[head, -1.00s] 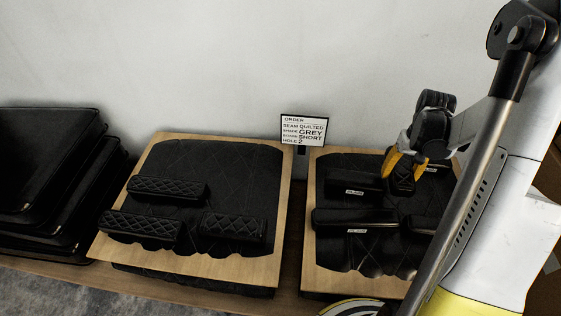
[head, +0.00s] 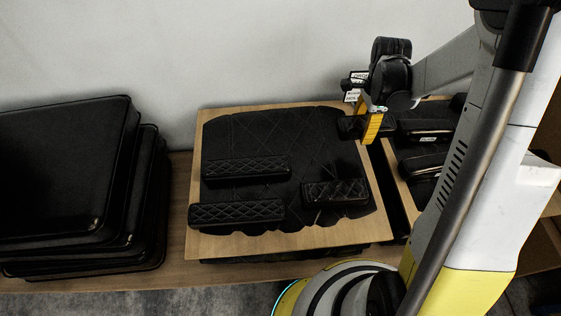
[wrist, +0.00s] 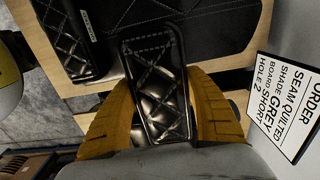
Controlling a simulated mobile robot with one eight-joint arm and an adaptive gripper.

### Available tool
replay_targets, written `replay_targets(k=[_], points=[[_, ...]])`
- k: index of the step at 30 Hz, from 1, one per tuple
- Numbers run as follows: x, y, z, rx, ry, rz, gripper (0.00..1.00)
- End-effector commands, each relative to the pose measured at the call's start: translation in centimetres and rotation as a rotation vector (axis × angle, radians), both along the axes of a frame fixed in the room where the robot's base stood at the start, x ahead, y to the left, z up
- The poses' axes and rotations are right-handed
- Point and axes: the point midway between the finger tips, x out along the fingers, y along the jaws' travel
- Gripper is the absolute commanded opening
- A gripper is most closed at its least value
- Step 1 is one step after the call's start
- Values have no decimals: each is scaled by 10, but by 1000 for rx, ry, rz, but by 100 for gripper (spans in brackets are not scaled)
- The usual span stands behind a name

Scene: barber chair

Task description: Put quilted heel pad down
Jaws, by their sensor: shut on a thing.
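My gripper (head: 372,125) is at the back right corner of the left wooden board (head: 290,248), its yellow fingers pointing down. It is shut on the quilted heel pad (wrist: 158,85), a black shiny pad with diamond stitching, seen between the fingers in the wrist view. In the head view the held pad (head: 350,126) shows as a small dark block left of the fingers. It looks raised at the board's edge; I cannot tell whether it touches anything. The left board bears a black quilted cover (head: 310,140) with three quilted pads on it, one of them at the right (head: 335,192).
The order card (wrist: 290,100) reads quilted, grey, short, hole 2; in the head view my gripper partly hides it. A right board (head: 397,185) with labelled black pads is partly behind my arm. Black cushions (head: 60,170) are stacked left. The left cover's back half is clear.

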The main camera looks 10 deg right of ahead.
Motion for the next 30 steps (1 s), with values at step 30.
replay_targets(k=[30], points=[[-44, 109, -106, 0, 0, -6, 21]])
